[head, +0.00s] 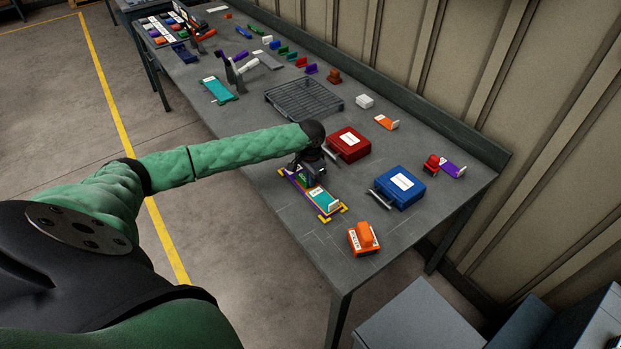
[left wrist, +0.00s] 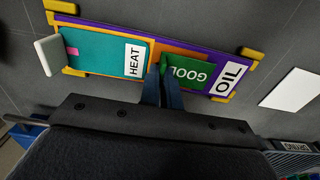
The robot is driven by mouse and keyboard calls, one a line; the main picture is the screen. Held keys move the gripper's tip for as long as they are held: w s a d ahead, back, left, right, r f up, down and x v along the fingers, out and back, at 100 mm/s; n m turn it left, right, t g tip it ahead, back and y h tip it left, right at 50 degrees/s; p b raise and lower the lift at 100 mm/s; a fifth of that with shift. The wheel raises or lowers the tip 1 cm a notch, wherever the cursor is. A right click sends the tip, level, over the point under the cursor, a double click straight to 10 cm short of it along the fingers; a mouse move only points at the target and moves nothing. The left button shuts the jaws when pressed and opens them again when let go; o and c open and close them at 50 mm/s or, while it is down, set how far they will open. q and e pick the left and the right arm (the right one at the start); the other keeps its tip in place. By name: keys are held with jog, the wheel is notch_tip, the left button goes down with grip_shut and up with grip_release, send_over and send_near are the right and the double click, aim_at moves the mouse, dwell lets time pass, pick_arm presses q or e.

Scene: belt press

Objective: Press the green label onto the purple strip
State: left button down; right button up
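The purple strip (left wrist: 242,66), marked OIL, lies between yellow corner pieces. In the head view the strip (head: 292,181) is near the table's front edge. A teal label (left wrist: 95,52) marked HEAT, with a white tab, lies on its left part in the wrist view, over an orange layer (left wrist: 157,50). The green label (left wrist: 187,72) is at the strip's right part, its lettering upside down in the wrist view. My left gripper (left wrist: 165,72) has its fingers close around the green label's upright end. Whether the label touches the strip is unclear. My right gripper is out of view.
A red box (head: 348,144) and a blue box (head: 400,188) with handles stand to the right. An orange block (head: 363,239) sits near the front edge. A dark rack (head: 303,100) and several coloured pieces lie farther back.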

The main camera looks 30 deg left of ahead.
pick_arm(q)
jog(key=shift+f, duration=0.25)
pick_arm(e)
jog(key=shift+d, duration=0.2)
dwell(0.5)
pick_arm(q)
jog(key=c, duration=1.5)
grip_release()
jog(key=shift+c, duration=0.2)
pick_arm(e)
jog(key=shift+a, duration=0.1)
pick_arm(q)
jog(key=shift+r+b, duration=0.45)
notch_tip(320, 180, up, 6)
jog(key=shift+f+b, duration=0.25)
jog(key=shift+b, duration=1)
jog(key=shift+r, duration=0.7)
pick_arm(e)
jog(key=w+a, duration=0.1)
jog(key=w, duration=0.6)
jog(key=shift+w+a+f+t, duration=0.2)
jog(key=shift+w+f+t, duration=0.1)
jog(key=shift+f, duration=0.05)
pick_arm(q)
jog(key=shift+r, duration=0.1)
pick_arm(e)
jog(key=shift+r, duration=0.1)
